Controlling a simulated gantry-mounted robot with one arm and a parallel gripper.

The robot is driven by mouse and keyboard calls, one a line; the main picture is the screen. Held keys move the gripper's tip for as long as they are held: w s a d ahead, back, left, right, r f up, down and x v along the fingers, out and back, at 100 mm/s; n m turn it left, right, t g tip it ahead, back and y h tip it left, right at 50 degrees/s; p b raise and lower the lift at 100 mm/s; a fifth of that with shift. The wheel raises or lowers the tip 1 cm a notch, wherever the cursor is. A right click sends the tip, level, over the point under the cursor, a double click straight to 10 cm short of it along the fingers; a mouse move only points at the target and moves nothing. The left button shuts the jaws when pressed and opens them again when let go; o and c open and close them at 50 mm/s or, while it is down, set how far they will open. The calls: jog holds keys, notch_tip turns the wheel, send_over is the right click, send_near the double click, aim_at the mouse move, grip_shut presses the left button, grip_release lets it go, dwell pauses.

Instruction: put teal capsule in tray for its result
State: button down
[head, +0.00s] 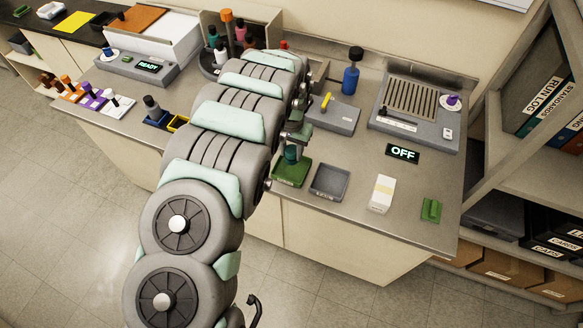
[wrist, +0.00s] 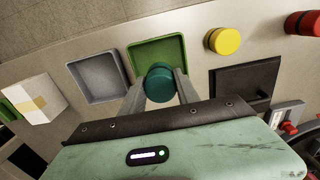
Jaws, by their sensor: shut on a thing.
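The teal capsule (wrist: 160,83) is held between the two fingers of my gripper (wrist: 160,90) in the wrist view. In the head view the teal capsule (head: 291,154) shows just beside my arm, over the green tray (head: 281,181). The green tray also shows in the wrist view (wrist: 142,50), with the capsule in front of its near part. I cannot tell whether the capsule touches the tray floor. A grey tray (head: 329,182) sits right of the green one in the head view, and left of it in the wrist view (wrist: 98,77). My arm hides most of my gripper in the head view.
A white carton (head: 382,193) and a green block (head: 431,209) stand toward the right. Behind are an "OFF" display (head: 402,153), a slotted machine (head: 415,105), a grey device with a yellow lever (head: 333,114) and a blue bottle (head: 351,78). A "READY" device (head: 148,67) is at left.

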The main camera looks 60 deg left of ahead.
aim_at(292, 150)
jog(key=shift+f, duration=2.95)
jog(key=shift+f, duration=0.1)
jog(key=c, duration=0.9)
grip_release()
notch_tip(292, 150, up, 12)
jog(key=shift+f+p, duration=0.2)
jog(key=shift+p, duration=1.05)
jog(key=shift+r+p, duration=0.4)
jog(key=shift+p, duration=0.05)
jog(key=shift+f, duration=0.1)
